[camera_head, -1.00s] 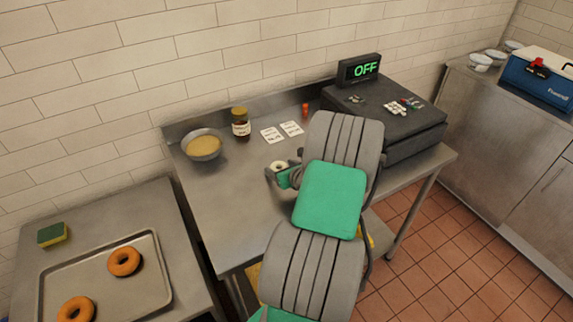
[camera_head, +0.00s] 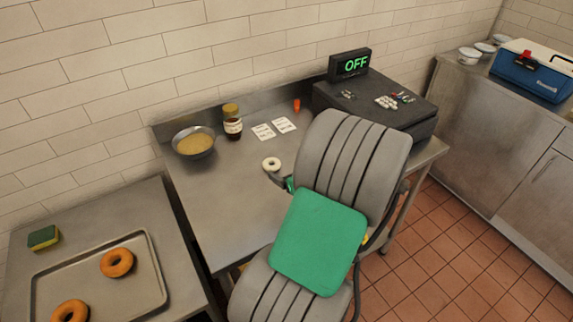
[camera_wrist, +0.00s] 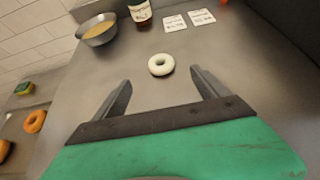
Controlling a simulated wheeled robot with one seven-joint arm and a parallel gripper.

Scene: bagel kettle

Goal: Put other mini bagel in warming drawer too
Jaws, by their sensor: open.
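A small pale mini bagel (camera_head: 271,164) lies flat on the steel table (camera_head: 215,205). In the wrist view the mini bagel (camera_wrist: 161,65) is ahead of my gripper (camera_wrist: 160,84), roughly centred between the two fingers and beyond their tips. My gripper is open and empty. In the head view my arm hides most of the gripper, with only a finger showing near the bagel. I cannot make out a warming drawer in either view.
A bowl of yellow contents (camera_head: 194,142), a jar (camera_head: 232,122), two white cards (camera_head: 263,131) and a small orange item (camera_head: 297,105) stand behind the bagel. A dark machine reading OFF (camera_head: 400,115) is at right. A tray (camera_head: 140,290) with two brown bagels is at left.

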